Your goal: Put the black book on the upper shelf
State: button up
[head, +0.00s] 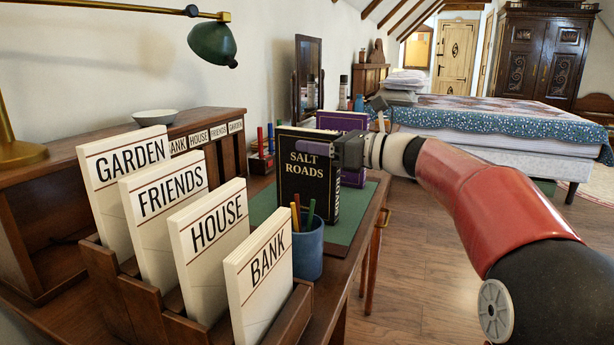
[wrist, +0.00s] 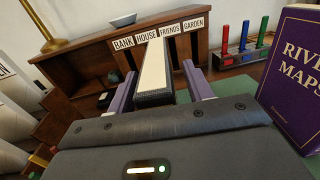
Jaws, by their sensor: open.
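The black book (head: 308,183), titled SALT ROADS, stands upright on the green desk mat (head: 345,222). In the wrist view its pale page edge and dark cover edge (wrist: 153,75) show between my two purple fingers. My gripper (head: 318,149) is open at the book's upper right in the head view, with a finger on either side of the book in the wrist view (wrist: 160,88). Whether the fingers touch it I cannot tell. A wooden desk hutch (head: 225,150) with name labels stands behind at the left; I cannot tell which surface is the upper shelf.
A purple book (wrist: 296,75), RIVER MAPS, stands close at the right. A blue pen cup (head: 308,250) and a wooden rack (head: 115,290) of white labelled books stand in front. A bowl (head: 155,117) sits on the hutch, and a green lamp (head: 212,44) hangs above.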

jog(key=shift+c, duration=0.4)
grip_shut()
jog(key=shift+r, duration=0.15)
